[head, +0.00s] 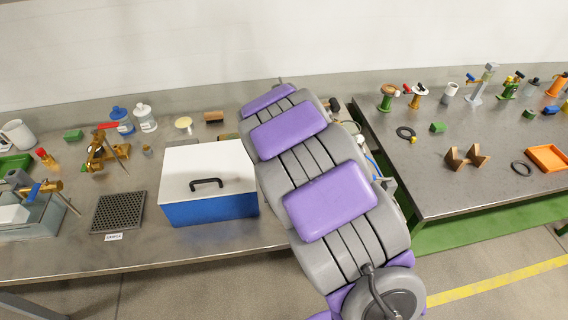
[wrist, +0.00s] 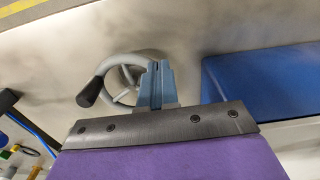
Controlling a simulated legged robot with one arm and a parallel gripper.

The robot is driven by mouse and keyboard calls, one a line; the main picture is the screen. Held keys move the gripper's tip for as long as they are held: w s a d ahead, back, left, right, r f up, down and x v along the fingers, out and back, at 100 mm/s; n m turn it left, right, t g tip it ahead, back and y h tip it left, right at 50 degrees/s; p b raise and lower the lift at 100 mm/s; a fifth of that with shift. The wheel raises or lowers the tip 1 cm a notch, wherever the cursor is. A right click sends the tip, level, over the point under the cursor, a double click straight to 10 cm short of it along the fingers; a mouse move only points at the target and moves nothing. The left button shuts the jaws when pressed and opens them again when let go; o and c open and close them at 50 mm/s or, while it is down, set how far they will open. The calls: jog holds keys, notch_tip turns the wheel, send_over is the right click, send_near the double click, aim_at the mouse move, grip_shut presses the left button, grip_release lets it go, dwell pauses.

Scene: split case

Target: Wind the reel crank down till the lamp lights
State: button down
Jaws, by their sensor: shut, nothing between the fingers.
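In the wrist view a grey spoked wheel (wrist: 108,72) with a black crank knob (wrist: 90,91) stands just beyond my fingers; I take it for the reel crank. My gripper (wrist: 155,85) is shut and empty, its blue-grey fingers overlapping the wheel's right rim in the picture. I cannot tell whether they touch it. The knob is to the left of the fingers, outside them. In the head view my grey and purple arm hides the gripper and most or all of the wheel. I cannot make out a lamp in either view.
A blue case with a white lid (head: 209,182) stands close to the left of my arm. A dark perforated mat (head: 118,212) lies farther left. A second table (head: 455,115) on the right carries several small fittings and an orange tray (head: 548,158). A gap separates the tables.

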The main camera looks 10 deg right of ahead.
jog(key=shift+d+r, duration=0.1)
jog(key=shift+d, duration=0.45)
notch_tip(320, 180, up, 7)
jog(key=p, duration=0.3)
jog(key=shift+a, duration=0.45)
jog(key=shift+d, duration=0.2)
jog(key=shift+s, duration=0.1)
jog(key=s+d+r, duration=0.2)
jog(key=s+r, duration=0.3)
jog(key=s, duration=0.5)
jog(key=s+d+r+g, duration=0.1)
jog(key=s+r, duration=0.4)
jog(key=s, duration=0.5)
jog(key=s+d+r, duration=0.3)
jog(key=s+r, duration=0.2)
jog(key=s, duration=0.5)
jog(key=shift+s+g, duration=0.3)
jog(key=shift+g, duration=0.1)
